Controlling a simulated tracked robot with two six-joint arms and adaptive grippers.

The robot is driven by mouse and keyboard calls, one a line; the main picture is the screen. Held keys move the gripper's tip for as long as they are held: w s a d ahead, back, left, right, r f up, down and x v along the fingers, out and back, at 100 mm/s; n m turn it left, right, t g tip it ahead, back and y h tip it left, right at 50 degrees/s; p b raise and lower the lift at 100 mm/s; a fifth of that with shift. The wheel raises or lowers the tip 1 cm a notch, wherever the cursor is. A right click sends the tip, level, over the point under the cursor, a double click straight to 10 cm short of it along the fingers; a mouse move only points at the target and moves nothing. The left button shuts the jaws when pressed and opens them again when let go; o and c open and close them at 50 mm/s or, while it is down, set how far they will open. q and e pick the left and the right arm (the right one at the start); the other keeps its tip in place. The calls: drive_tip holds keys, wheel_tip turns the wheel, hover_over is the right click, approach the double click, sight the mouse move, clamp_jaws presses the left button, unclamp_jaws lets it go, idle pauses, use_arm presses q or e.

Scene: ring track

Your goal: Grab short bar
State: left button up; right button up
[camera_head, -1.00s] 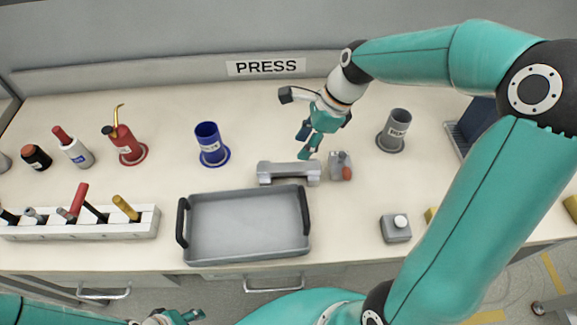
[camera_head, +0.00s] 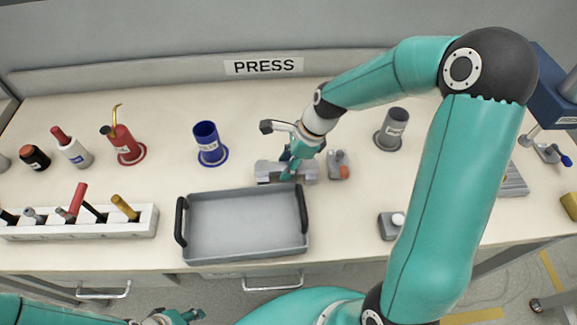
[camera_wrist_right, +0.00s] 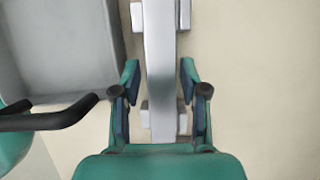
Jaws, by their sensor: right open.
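The short bar (camera_head: 268,169) is a grey bar lying across low light blocks on the bench, just behind the tray. In the right wrist view the bar (camera_wrist_right: 160,40) runs up the picture between my right fingers. My right gripper (camera_head: 289,174) is open over the middle of the bar and hides part of it. In the right wrist view the gripper (camera_wrist_right: 159,75) has a finger on each side of the bar, with small gaps. My left gripper (camera_head: 184,316) is low at the bottom edge, partly cut off; its jaw state is unclear.
A grey tray (camera_head: 245,252) with black handles stands in front of the bar. A small grey fixture with a red part (camera_head: 338,168) is close to the right. A blue cup (camera_head: 208,143) and a grey cup (camera_head: 392,128) stand behind. A white tool rack (camera_head: 140,222) is left.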

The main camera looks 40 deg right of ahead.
clamp_jaws()
drive_tip(key=shift+r, duration=0.1)
